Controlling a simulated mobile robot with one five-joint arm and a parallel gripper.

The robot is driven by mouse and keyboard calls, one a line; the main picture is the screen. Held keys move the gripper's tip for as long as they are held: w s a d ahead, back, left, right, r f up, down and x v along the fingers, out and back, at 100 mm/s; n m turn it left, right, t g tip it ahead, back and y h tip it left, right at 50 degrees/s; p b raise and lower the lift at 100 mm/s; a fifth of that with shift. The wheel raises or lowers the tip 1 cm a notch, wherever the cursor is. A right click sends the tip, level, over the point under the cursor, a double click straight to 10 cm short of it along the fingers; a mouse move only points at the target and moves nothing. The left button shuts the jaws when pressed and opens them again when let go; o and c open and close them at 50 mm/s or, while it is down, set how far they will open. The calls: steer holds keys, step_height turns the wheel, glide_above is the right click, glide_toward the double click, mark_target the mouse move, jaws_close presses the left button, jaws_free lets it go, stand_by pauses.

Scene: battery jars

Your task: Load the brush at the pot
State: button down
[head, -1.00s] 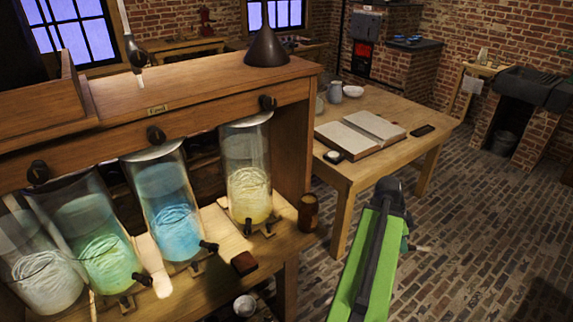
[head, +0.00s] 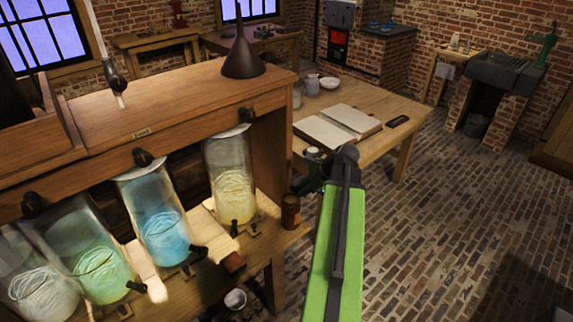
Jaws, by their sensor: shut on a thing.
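My gripper (head: 312,178) is at the end of my green arm, right of the jar cabinet and low in front of the wooden table. It is shut on the brush, which my arm mostly hides now. A small dark pot with a pale top (head: 313,152) stands at the table's near left corner, just behind my gripper in the picture. I cannot tell whether the brush touches it. A brown jar (head: 291,212) stands on the cabinet's ledge, just left of my gripper.
Several glass jars with coloured contents, such as the yellow one (head: 232,180), lean in the cabinet (head: 190,90). A dark funnel (head: 243,58) stands on top. An open book (head: 338,126) lies on the table (head: 400,103). The brick floor at right is clear.

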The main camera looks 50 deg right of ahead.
steer(key=w+a+r+t+y+p, duration=0.1)
steer(key=w+a+r+t+y, duration=0.15)
steer(key=w+r, duration=0.25)
step_height(320, 180, down, 6)
steer(key=b, duration=0.6)
steer(key=shift+w+h, duration=0.15)
steer(key=shift+h, duration=0.3)
steer(key=shift+a+f+g+b, duration=0.15)
steer(key=shift+f+g+b, duration=0.1)
steer(key=shift+f+b, duration=0.45)
stand_by(1.2)
steer(key=shift+r, duration=0.1)
step_height(320, 180, up, 7)
steer(key=p, duration=0.7)
